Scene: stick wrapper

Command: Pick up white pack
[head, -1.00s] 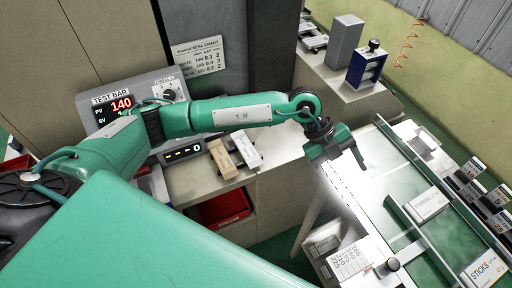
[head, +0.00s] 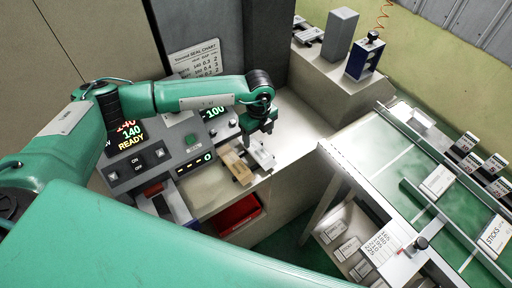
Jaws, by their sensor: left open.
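In the head view, a white pack (head: 262,154) lies on the bench top beside a tan block (head: 237,166). My left gripper (head: 271,130) is open, just above and behind the white pack. It seems apart from the pack, and its fingers are partly hidden by their angle. Another white pack (head: 437,181) lies on the green conveyor at the right. My right gripper is not in view.
A control panel (head: 160,160) with lit displays reading 140 and READY stands left of the packs. A red bin (head: 238,214) sits below the bench edge. A dark blue device (head: 364,60) and a grey box (head: 339,34) stand on the back counter.

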